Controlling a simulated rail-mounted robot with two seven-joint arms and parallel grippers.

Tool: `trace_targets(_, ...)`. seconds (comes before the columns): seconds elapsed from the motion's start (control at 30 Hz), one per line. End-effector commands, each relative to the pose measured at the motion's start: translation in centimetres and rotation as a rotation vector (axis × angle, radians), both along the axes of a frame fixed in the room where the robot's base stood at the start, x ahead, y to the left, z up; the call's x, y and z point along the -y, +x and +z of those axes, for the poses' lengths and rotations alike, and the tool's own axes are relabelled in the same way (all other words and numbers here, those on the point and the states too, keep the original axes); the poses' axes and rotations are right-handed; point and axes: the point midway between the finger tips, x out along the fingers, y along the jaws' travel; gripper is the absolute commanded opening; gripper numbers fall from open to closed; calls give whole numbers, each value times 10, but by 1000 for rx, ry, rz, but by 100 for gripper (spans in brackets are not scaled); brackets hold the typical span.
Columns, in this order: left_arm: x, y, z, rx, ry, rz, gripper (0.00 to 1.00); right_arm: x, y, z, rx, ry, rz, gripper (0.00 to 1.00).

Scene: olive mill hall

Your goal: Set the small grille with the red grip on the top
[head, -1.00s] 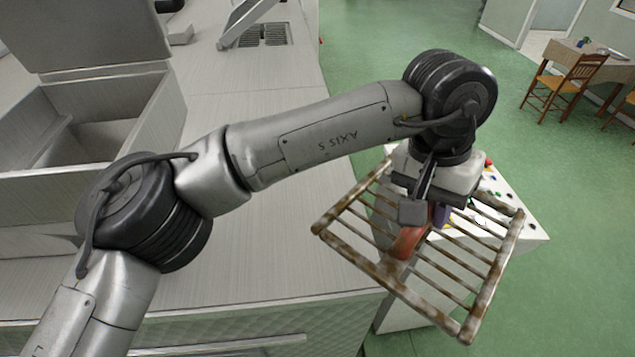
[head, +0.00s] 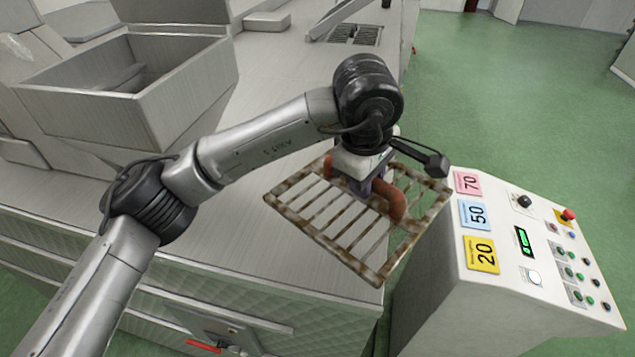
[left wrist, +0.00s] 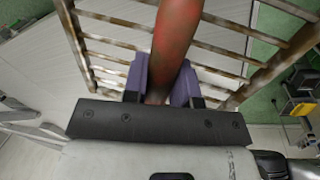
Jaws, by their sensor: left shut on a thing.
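The small grille (head: 322,226) is a rusty frame of parallel bars with a red-orange grip (head: 392,202) arched above it. My left gripper (head: 368,190) is shut on the grip and holds the grille tilted over the right end of the metal machine top (head: 262,140). In the left wrist view the purple fingers of my left gripper (left wrist: 163,85) clasp the red grip (left wrist: 176,40) from both sides, with the grille's bars (left wrist: 225,45) behind. I cannot tell how high the grille hangs over the top. My right gripper is not in view.
A white control console (head: 490,300) with buttons and 70, 50 and 20 labels stands close to the grille's right. An open metal hopper (head: 130,85) is at the left. A slotted grate (head: 355,36) is set in the far machine top. Green floor lies beyond.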

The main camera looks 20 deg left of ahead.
Motion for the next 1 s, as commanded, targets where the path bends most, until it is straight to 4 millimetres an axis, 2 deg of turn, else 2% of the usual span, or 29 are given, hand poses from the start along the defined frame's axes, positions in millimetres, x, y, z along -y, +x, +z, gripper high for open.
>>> trace_targets(0.1, -26, 6, -10, 1, -1, 214, 0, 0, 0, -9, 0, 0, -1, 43)
trace_targets(0.33, -53, 10, -17, 1, -3, 456, 0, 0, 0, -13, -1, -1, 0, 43)
trace_targets(0.53, -71, 26, -28, -3, -1, 515, 0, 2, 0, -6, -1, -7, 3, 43)
trace_targets(0.8, -103, 69, -59, -4, -1, 514, 0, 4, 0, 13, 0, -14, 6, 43)
trace_targets(1.0, -120, 93, -77, -2, -2, 512, 0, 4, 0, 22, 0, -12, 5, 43)
